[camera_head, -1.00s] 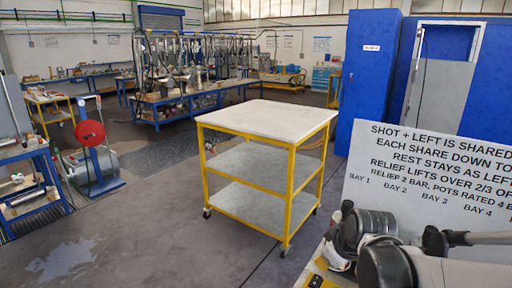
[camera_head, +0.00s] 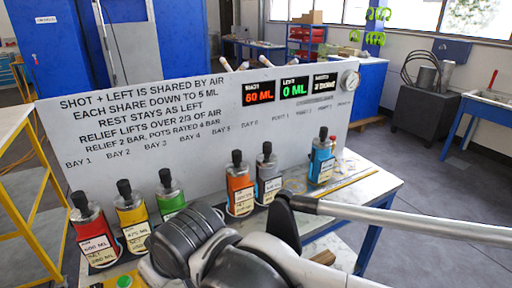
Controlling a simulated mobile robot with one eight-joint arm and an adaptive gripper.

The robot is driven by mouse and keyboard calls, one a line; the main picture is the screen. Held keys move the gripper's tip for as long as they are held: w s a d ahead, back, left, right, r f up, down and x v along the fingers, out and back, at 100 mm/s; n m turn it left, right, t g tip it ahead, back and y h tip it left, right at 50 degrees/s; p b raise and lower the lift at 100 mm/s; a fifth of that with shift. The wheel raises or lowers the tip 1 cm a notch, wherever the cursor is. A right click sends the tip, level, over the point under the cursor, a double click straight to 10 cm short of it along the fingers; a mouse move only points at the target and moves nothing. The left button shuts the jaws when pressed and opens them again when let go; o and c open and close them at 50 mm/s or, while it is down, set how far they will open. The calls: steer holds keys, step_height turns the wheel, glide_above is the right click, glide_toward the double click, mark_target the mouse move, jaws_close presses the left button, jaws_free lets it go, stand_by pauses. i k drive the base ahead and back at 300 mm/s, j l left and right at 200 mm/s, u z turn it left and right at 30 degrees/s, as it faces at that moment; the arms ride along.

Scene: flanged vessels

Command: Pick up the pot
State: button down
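Several small bottle-like vessels with labels and black tops stand in a row on a bench in front of a white board. They are a red one (camera_head: 95,234), a yellow one (camera_head: 132,222), a green one (camera_head: 171,196), an orange one (camera_head: 240,192), a grey one (camera_head: 268,181) and a blue one (camera_head: 321,163) set apart at the right. I cannot tell which is the pot. My arm crosses the foreground and leaves the picture at the right. My gripper is not in view, and my arm hides part of the bench.
A yellow-framed trolley (camera_head: 22,190) stands at left. A sink bench (camera_head: 490,110) is at right. Floor is open between it and the vessel bench.

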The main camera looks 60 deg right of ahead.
mark_target(322, 162)
steer(key=z, duration=2.2)
steer(key=i+l+u, duration=0.5)
steer(key=i+l, duration=0.2)
steer(key=l, duration=0.15)
steer(key=i+l+u, duration=0.25)
steer(key=l, duration=0.25)
